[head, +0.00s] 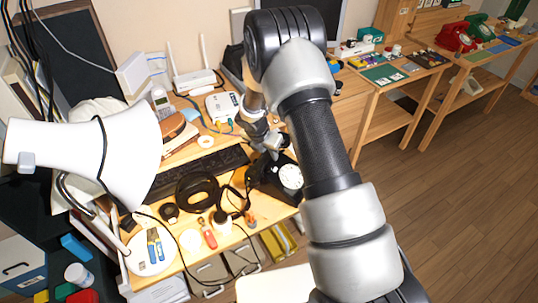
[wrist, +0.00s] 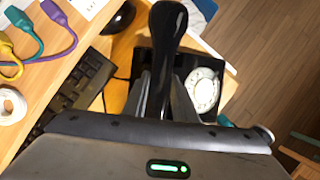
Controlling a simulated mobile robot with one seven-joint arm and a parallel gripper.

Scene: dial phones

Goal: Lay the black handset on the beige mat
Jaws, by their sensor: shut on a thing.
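The black handset (wrist: 167,35) stretches up the wrist view from between my gripper's fingers, its rounded end toward the top. My gripper (wrist: 163,84) is shut on it. The black dial phone (wrist: 205,88) with its white dial lies below and to the right of the handset in the wrist view. In the head view the phone (head: 291,177) sits at the right edge of the cluttered desk, and my gripper (head: 270,141) is just above and behind it. The handset is hard to make out there. I cannot pick out a beige mat for certain in either view.
A white lamp (head: 80,150) stands at left. Cables cross the front. Side tables (head: 385,100) stand at upper right.

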